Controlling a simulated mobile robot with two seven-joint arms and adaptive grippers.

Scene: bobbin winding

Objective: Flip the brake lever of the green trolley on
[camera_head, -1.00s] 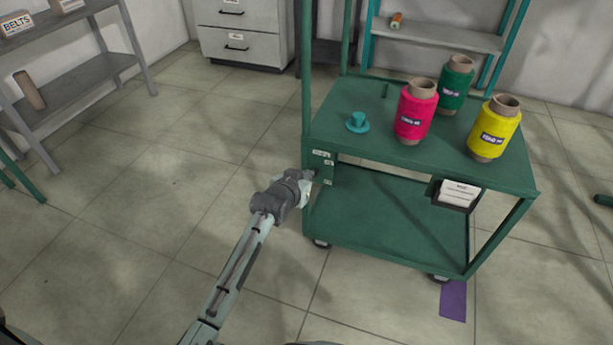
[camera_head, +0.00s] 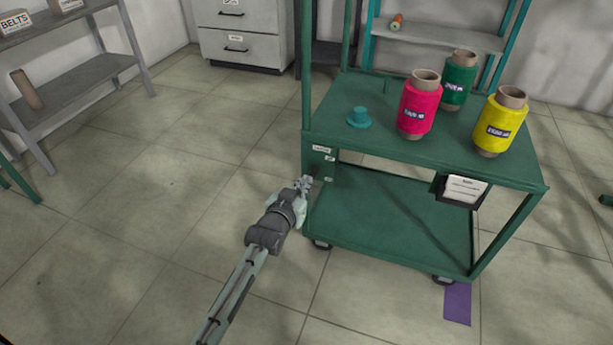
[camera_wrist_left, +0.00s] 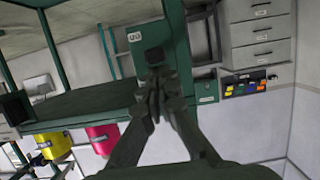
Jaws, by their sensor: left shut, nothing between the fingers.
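The green trolley (camera_head: 400,228) stands right of the middle in the head view. A green plate (camera_head: 321,163) with small white labels sits at its near left corner post. A dark lever-like part shows low on this plate, but its position is hard to read. My left gripper (camera_head: 305,183) is shut and empty, with its tips close to the plate's lower part. In the left wrist view, the closed fingers (camera_wrist_left: 155,92) point at the plate (camera_wrist_left: 141,64), just short of or at a dark square part (camera_wrist_left: 153,55). I cannot tell if they touch. My right gripper is out of view.
The trolley's top carries a pink cone (camera_head: 419,105), a green cone (camera_head: 457,80), a yellow cone (camera_head: 499,122) and a teal knob-like piece (camera_head: 359,117). A card holder (camera_head: 461,190) hangs at its front. Floor to the left is clear. A grey shelf (camera_head: 75,85) stands at left.

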